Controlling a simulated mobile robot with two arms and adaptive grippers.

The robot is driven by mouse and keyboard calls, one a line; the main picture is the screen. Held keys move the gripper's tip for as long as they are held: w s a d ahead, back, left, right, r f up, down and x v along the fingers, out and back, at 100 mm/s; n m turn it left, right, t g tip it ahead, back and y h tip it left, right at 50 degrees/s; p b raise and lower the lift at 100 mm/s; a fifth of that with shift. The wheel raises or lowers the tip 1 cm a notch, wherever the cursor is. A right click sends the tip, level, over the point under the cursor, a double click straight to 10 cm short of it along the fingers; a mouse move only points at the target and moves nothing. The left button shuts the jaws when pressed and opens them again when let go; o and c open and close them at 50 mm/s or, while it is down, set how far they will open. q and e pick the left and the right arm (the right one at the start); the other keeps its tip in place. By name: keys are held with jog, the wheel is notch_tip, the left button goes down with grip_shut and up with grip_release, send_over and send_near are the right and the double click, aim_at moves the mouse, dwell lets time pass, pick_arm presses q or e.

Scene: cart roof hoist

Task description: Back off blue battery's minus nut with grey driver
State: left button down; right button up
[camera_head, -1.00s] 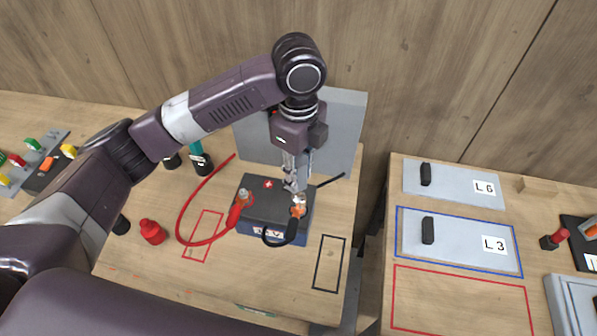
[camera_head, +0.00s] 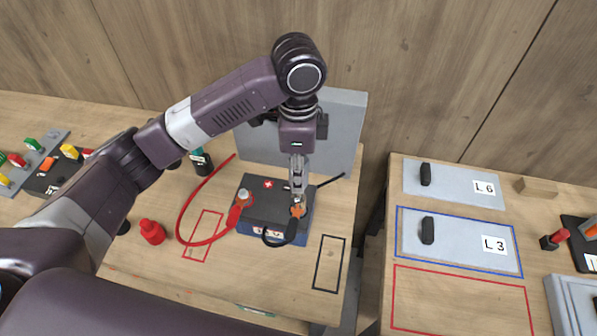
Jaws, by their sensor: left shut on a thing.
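The blue battery (camera_head: 270,240) stands on the left table, with a dark top and a white cross on red. A red cable clamp (camera_head: 235,215) sits at its left post. A black cable clamp (camera_head: 288,232) reaches the right front post, where an orange piece (camera_head: 298,211) shows. My left gripper (camera_head: 297,198) points straight down over this black-cable post. It is shut on what seems to be the grey driver, mostly hidden between the fingers. The nut is hidden or too small to make out. My right gripper is out of view.
A grey panel (camera_head: 345,130) stands behind the battery. A red outline (camera_head: 203,236) and a black outline (camera_head: 329,264) mark the table. The right table holds plates L6 (camera_head: 455,185) and L3 (camera_head: 460,245), beyond a gap.

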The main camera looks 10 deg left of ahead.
pick_arm(q)
jog(key=shift+r+p, duration=0.3)
jog(key=shift+r, duration=1.2)
jog(key=m, duration=0.3)
jog(key=shift+m, duration=0.4)
jog(key=m, duration=0.4)
jog(key=shift+m, duration=0.4)
jog(key=m, duration=1.2)
jog(key=shift+m, duration=0.4)
jog(key=m, duration=0.4)
